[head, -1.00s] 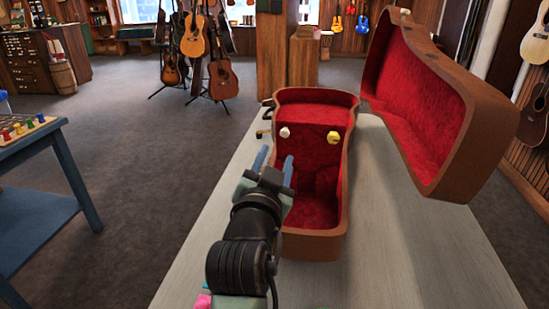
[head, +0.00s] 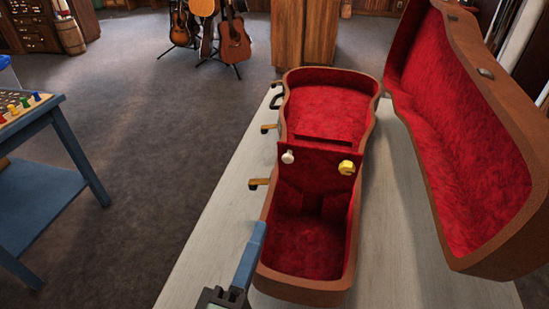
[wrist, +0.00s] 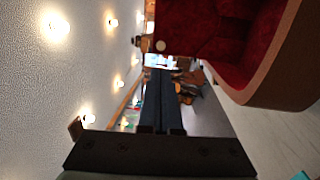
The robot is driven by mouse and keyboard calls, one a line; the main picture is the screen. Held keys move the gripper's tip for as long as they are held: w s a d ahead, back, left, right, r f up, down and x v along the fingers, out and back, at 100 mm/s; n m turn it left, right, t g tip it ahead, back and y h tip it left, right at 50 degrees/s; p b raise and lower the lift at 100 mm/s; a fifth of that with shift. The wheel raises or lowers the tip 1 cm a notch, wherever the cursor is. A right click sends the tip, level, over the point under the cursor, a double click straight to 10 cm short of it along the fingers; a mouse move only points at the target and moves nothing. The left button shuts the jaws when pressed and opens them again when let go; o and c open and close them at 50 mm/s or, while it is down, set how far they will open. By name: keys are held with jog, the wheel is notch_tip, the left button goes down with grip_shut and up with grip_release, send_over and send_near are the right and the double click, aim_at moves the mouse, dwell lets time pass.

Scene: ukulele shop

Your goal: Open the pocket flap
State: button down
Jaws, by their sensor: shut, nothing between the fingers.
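The open brown instrument case (head: 300,292) with red plush lining lies on the grey-white table. Across its middle stands a red pocket panel (head: 318,165) with a dark slit behind its top edge. A white knob (head: 288,157) sits at the panel's left and a yellow knob (head: 346,167) at its right. I cannot tell the flap apart from the panel. My gripper (head: 258,230) is shut and empty, at the case's near left side in the head view. In the wrist view my fingers (wrist: 161,78) are together, with the case (wrist: 270,65) at upper right.
The case's lid (head: 470,150) stands open on the right. Latches (head: 259,183) stick out from the case's left side. A blue table (head: 50,160) with coloured pegs is at left. Guitars on stands (head: 235,40) and a wooden counter (head: 305,30) are behind.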

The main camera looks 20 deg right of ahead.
aim_at(286, 160)
jog(key=p+x, duration=0.3)
jog(key=x, duration=1)
jog(key=shift+d+r, duration=0.1)
